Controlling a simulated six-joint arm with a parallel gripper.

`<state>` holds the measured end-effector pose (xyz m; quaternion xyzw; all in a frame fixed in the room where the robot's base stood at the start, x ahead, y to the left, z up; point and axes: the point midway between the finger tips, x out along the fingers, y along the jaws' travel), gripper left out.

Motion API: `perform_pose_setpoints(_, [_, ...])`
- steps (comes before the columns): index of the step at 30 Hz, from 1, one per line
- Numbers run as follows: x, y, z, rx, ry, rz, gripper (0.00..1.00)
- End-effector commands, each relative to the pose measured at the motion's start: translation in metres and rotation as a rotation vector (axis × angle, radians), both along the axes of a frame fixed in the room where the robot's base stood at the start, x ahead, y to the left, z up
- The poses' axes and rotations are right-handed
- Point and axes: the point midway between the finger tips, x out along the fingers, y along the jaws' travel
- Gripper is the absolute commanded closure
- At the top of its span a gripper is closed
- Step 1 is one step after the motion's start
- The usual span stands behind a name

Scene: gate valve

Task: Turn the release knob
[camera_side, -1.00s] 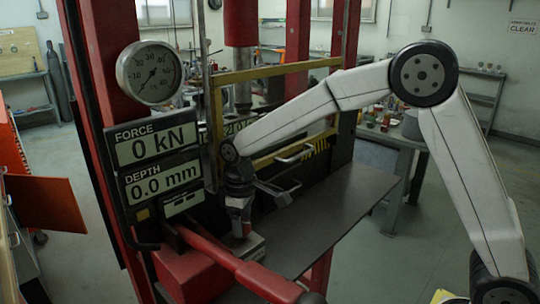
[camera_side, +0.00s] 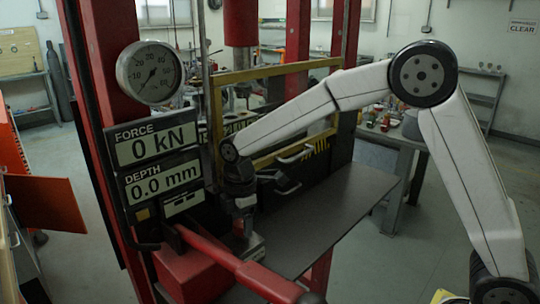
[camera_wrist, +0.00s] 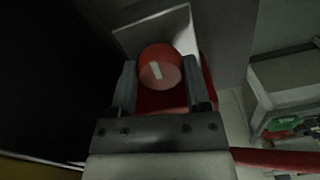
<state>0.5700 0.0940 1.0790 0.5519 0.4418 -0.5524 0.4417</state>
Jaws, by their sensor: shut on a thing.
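The release knob (camera_wrist: 158,68) is a round red knob with a white mark on its face, seen in the wrist view. The mark stands near upright with a slight tilt. My gripper (camera_wrist: 160,80) has one finger on each side of the knob and is shut on it. In the side view my gripper (camera_side: 243,230) points down beside the red pump block of the press, and the knob is hidden there. The force display (camera_side: 156,143) reads 0 kN and the depth display (camera_side: 162,180) reads 0.0 mm.
A red pump lever (camera_side: 235,265) runs close in front of my gripper. A yellow-framed guard (camera_side: 275,72) with a handle stands behind my wrist. A dark shelf plate (camera_side: 335,215) lies to the right. A round dial gauge (camera_side: 150,72) sits above the displays.

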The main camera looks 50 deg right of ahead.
Motion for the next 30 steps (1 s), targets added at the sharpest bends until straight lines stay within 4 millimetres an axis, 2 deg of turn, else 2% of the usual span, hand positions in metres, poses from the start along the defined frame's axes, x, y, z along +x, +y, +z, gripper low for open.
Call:
perform_pose_setpoints(6, [0.0007, 0.0001, 0.0014, 0.002, -0.002, 0.066, 0.98])
perform_pose_setpoints(20, [0.0009, 0.0002, 0.0014, 0.000, -0.003, 0.082, 0.98])
perform_pose_setpoints(21, [0.0008, 0.0002, 0.0014, 0.000, -0.003, 0.082, 0.26])
perform_pose_setpoints(23, [0.0008, 0.0002, 0.0012, 0.000, -0.003, 0.081, 0.07])
perform_pose_setpoints(24, [0.0007, 0.0003, 0.0011, 0.000, -0.003, 0.081, 0.04])
perform_pose_setpoints(30, [0.0003, 0.0001, 0.0005, 0.001, -0.001, 0.080, 0.04])
